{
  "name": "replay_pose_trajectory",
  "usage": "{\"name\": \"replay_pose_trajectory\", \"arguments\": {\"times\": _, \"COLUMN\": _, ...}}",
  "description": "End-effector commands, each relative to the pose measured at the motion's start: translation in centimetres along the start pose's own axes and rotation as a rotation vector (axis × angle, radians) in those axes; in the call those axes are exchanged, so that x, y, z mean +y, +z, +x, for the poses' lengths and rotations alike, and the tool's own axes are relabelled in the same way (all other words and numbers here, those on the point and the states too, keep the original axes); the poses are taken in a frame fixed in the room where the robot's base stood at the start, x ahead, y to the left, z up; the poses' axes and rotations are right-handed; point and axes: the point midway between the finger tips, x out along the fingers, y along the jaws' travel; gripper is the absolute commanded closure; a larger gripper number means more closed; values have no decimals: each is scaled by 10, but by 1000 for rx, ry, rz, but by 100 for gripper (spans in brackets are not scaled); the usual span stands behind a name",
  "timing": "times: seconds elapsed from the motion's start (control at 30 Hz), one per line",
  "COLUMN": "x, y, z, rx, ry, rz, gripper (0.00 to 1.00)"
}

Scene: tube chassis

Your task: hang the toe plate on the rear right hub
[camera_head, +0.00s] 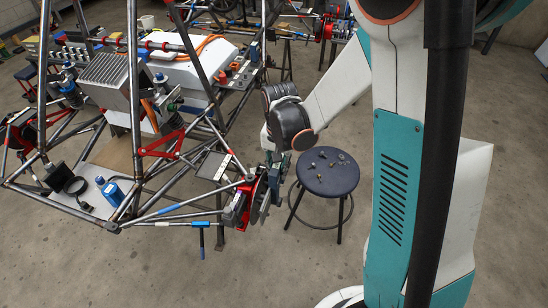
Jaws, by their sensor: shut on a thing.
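The hub (236,209), a red and dark assembly, sits at the outer end of the chassis's suspension links, at the lower middle of the picture. My gripper (270,184) points down just right of the hub, with my arm above it. It is shut on a dark grey plate, the toe plate (259,206), which stands roughly upright right beside the hub. At this size I cannot tell whether the plate touches the hub. My fingers and the plate's upper part overlap in the picture, so the grip is partly hidden.
The tube chassis (138,120) fills the left, with links running out to the hub. A round dark stool (327,175) with several small parts on top stands right of my gripper. Another tube frame (318,27) stands behind. The floor in front is clear.

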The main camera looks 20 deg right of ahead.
Motion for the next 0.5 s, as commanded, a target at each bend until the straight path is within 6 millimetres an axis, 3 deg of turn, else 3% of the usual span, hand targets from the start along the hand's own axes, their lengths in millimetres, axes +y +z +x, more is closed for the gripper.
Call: {"name": "replay_pose_trajectory", "arguments": {"times": 0.5, "x": 0, "y": 0, "z": 34, "rx": 0, "ry": 0, "rz": -4, "gripper": 100}}
